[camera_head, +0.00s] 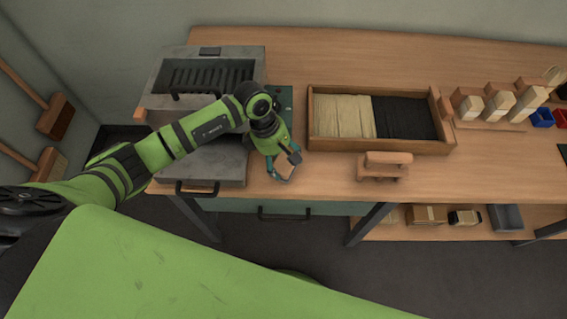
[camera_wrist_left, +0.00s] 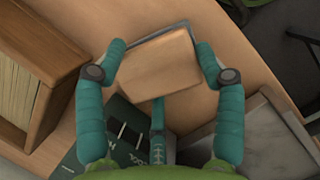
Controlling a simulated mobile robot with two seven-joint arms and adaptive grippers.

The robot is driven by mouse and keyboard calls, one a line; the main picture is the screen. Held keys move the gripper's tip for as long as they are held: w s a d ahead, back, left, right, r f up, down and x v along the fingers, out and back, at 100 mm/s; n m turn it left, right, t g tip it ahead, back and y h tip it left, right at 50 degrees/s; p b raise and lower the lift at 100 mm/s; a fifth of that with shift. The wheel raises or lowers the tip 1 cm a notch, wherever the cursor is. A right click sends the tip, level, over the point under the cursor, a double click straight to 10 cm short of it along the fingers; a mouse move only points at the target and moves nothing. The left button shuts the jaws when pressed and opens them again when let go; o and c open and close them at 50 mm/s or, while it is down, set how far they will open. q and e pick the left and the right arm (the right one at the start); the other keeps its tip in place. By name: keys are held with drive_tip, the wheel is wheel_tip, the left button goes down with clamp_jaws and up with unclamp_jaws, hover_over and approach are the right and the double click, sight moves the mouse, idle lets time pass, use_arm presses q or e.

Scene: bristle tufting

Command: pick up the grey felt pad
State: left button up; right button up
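The grey felt pad (camera_wrist_left: 150,38) shows as a thin grey edge along the far side of a light wooden block (camera_wrist_left: 160,72) in the left wrist view. In the head view the block (camera_head: 286,166) is near the bench's front edge. My left gripper (camera_wrist_left: 160,62) has teal fingers on both sides of the block, with a third at its near edge. In the head view this gripper (camera_head: 284,163) covers part of it. I cannot tell whether the fingers press on it or stand just apart. The pad's underside is hidden. My right gripper is out of view.
A wooden tray (camera_head: 380,147) of pale and black bristles lies right of the gripper. A small stacked wooden brush piece (camera_head: 383,166) is in front of it. A grey metal machine (camera_head: 222,162) stands to the left. A dark green mat (camera_wrist_left: 108,128) lies close by.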

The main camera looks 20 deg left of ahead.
sight(291, 166)
use_arm(q)
drive_tip(key=shift+s, duration=0.1)
drive_tip(key=shift+c, duration=0.6)
drive_tip(key=shift+r, duration=0.35)
drive_tip(key=r+b, duration=0.1)
drive_tip(key=d+r+b, duration=0.1)
drive_tip(key=r, duration=0.1)
drive_tip(key=shift+s+r, duration=0.15)
drive_tip(key=shift+r, duration=0.15)
drive_tip(key=s+d+r+b, duration=0.3)
drive_tip(key=s+d+r, duration=0.2)
drive_tip(key=d, duration=0.4)
drive_tip(key=shift+d+r, duration=0.2)
drive_tip(key=shift+r, duration=0.65)
